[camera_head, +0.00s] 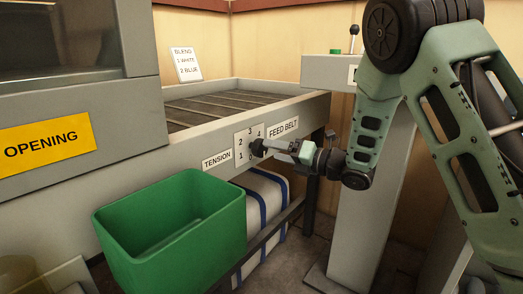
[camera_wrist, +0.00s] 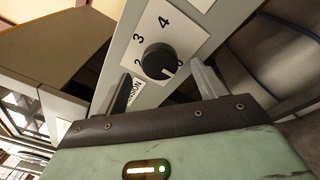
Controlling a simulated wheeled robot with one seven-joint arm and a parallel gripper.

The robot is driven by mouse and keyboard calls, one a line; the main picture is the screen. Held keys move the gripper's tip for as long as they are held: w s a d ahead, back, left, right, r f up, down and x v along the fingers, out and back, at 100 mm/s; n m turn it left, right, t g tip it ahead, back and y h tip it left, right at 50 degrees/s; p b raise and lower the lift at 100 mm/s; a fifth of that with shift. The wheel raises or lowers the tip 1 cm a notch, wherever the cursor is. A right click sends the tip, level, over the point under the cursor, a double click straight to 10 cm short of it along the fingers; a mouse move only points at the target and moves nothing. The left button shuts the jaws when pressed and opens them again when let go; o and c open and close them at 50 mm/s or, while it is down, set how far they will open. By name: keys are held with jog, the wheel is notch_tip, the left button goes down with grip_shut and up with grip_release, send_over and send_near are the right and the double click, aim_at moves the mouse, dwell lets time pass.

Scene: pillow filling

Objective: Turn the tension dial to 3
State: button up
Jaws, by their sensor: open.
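The tension dial is a round black knob (camera_wrist: 158,61) on a white number plate (camera_wrist: 185,35) on the machine's grey front. In the wrist view it sits between the two fingers of my gripper (camera_wrist: 161,74), with a gap on both sides. A small white mark shows on the knob's lower right edge, on the 0 side and away from the 3; its exact reading is unclear. The 1 is not clearly visible there. In the head view the knob (camera_head: 257,148) is at the tip of my gripper (camera_head: 272,147), which points left at it, open and empty.
A green bin (camera_head: 172,222) stands below and left of the dial. A white bale with blue straps (camera_head: 262,200) lies under the feed belt (camera_head: 215,110). A grey pedestal (camera_head: 345,190) with a lever and green button stands to the right.

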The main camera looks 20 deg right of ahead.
aim_at(261, 148)
jog(key=shift+x, duration=2.8)
jog(key=c, duration=1)
